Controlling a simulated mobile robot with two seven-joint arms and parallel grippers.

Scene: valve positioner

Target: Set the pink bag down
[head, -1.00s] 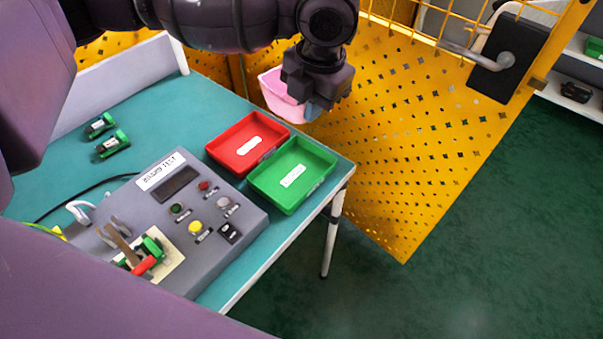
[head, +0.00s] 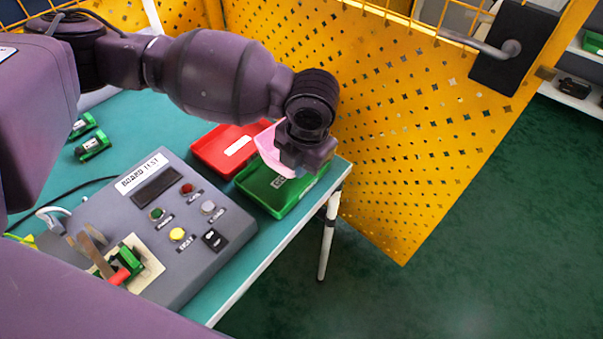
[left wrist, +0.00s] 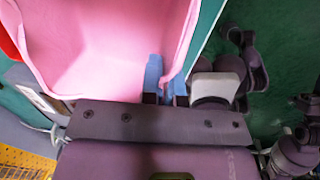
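The pink bag (head: 268,148) is an open, box-like pink holder. It shows large in the left wrist view (left wrist: 105,45), where I look into its inside. My left gripper (head: 300,168) is above the trays in the head view and partly hides the bag. Its blue fingertips (left wrist: 167,82) are on either side of the bag's wall at one edge, shut on it. The bag is over the border of the red tray (head: 210,152) and the green tray (head: 262,196). Whether it touches them is hard to tell. My right gripper does not show.
The grey board test box (head: 187,211) stands on the teal table (head: 128,118) left of the trays. Two green parts (head: 92,146) lie at the far left. A yellow perforated panel (head: 420,130) stands behind and right of the table.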

